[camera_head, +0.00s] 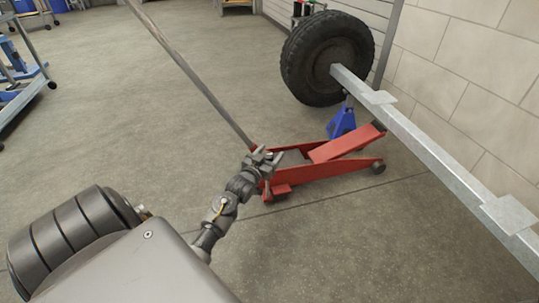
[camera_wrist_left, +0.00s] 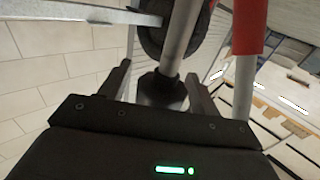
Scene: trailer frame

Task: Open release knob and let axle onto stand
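The red floor jack (camera_head: 325,176) stands on the floor under the grey axle beam (camera_head: 428,152), its lift arm raised towards the beam. Its long handle (camera_head: 195,78) leans up to the left. The blue stand (camera_head: 342,122) is below the axle near the wheel; I cannot tell whether they touch. My left gripper (camera_head: 268,156) is at the handle's base, fingers apart. In the left wrist view, a dark knob-like piece (camera_wrist_left: 160,90) at the end of a grey rod lies between the open fingers, with a gap at the left finger. My right gripper is out of view.
A black-tyred wheel (camera_head: 327,58) is on the axle's far end, near the block wall (camera_head: 462,75). Blue carts (camera_head: 22,75) stand at far left. The floor left of the jack and in front of it is clear.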

